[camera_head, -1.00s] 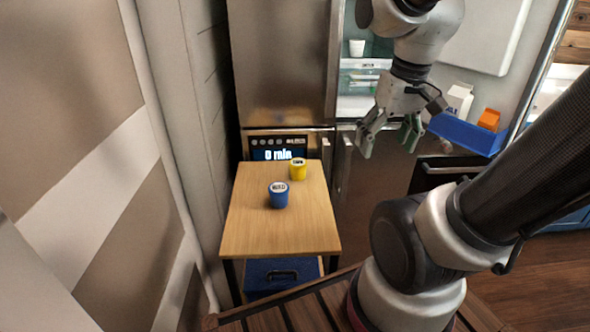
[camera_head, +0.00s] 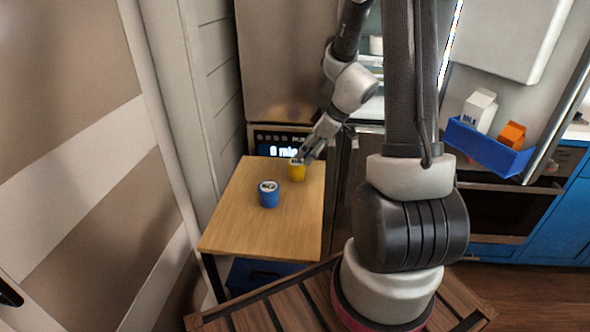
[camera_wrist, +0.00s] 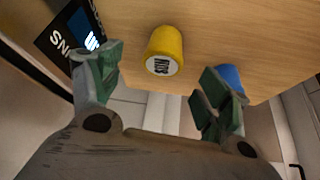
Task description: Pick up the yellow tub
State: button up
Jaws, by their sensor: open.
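The yellow tub (camera_head: 297,171) stands upright near the back right corner of the small wooden table (camera_head: 240,228). It also shows in the wrist view (camera_wrist: 166,46), with its pale labelled lid facing the camera, ahead of the gap between my fingers. My gripper (camera_head: 312,155) is at the tub's upper right in the head view and partly covers it. The wrist view shows my gripper (camera_wrist: 160,88) open, with nothing between the fingers. I cannot tell whether a finger touches the tub.
A blue tub (camera_head: 269,195) stands in front and left of the yellow one; it also shows by the right finger in the wrist view (camera_wrist: 232,77). A display panel (camera_head: 278,146) is behind the table. A blue door bin (camera_head: 488,151) holds cartons at the right.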

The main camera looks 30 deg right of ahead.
aim_at(300, 162)
jog(key=x, duration=0.7)
jog(key=shift+s+a+f, duration=0.1)
jog(key=shift+a+f, duration=0.2)
jog(key=c, duration=1.2)
